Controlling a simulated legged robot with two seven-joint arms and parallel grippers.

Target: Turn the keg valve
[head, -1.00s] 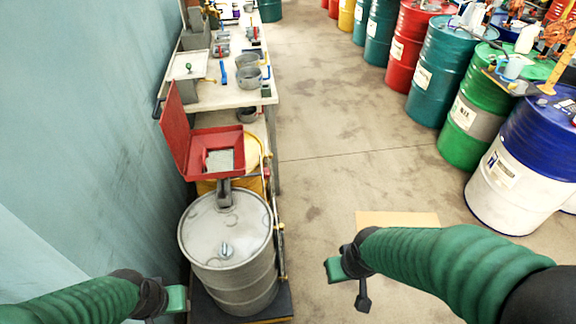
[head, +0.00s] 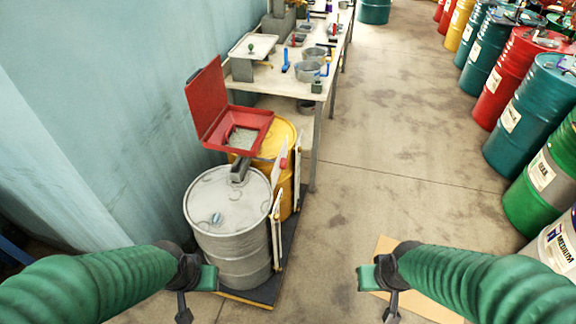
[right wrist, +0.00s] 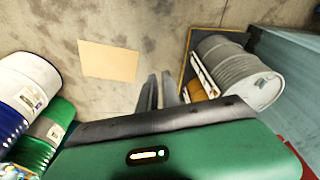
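The keg, a grey-white metal drum (head: 235,245), stands at the lower centre-left in the head view with a small bluish cap (head: 217,218) on its lid. My right gripper (head: 380,292) hangs over the floor to the drum's right. In the right wrist view its two fingers (right wrist: 160,90) have a narrow gap with nothing between them.
A yellow drum (head: 287,148) with a red tray (head: 250,122) stands behind the keg on a dark base (head: 289,258). A workbench (head: 305,88) is beyond. A wall is left, several coloured drums line the right. A cardboard sheet (head: 385,250) lies on clear floor.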

